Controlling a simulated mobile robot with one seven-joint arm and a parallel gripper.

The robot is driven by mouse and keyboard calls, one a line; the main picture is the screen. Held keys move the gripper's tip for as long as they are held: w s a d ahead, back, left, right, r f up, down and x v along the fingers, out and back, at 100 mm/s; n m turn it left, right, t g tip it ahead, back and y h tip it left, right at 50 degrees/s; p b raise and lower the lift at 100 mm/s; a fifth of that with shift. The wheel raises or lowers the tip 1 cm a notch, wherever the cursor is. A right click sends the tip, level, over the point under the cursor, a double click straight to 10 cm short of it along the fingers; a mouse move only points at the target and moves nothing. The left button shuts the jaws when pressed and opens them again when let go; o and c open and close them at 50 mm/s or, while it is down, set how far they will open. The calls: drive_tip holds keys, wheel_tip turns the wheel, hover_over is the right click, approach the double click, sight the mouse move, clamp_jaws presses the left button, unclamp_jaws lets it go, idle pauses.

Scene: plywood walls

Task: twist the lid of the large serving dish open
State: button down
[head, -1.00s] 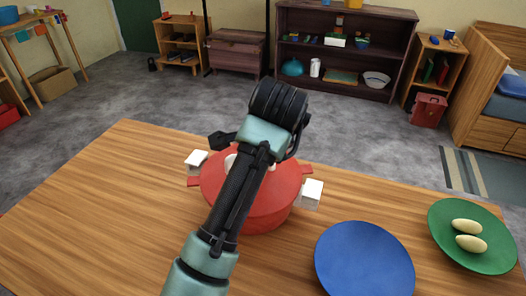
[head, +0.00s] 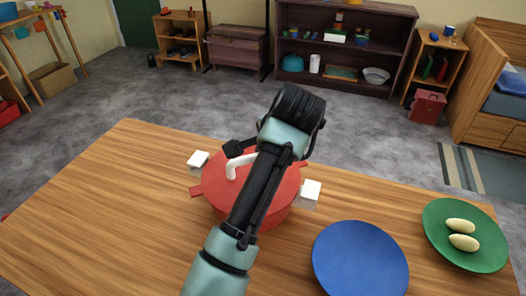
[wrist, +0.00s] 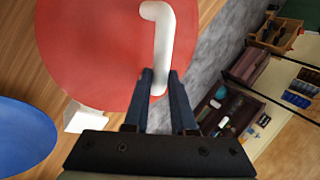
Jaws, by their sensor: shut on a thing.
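The large serving dish (head: 262,219) is red and stands on the wooden table, with white blocks (head: 311,193) at its sides. Its round red lid (head: 284,180) is on it, with small red tabs at the rim. A bent white handle (head: 236,166) rises from the lid; in the wrist view the handle (wrist: 160,30) runs down between my fingertips. My gripper (wrist: 161,78) is shut on the handle's near end. In the head view my arm hides the fingers and part of the lid.
A blue plate (head: 360,262) lies right of the dish. A green plate (head: 484,255) with two pale egg-shaped things (head: 461,226) lies further right. The table's left part (head: 100,210) is clear. Shelves stand across the floor, well away.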

drive_tip(key=c, duration=0.7)
unclamp_jaws()
drive_tip(key=shift+o, duration=0.2)
drive_tip(key=p+v, duration=0.4)
drive_tip(key=v, duration=0.9)
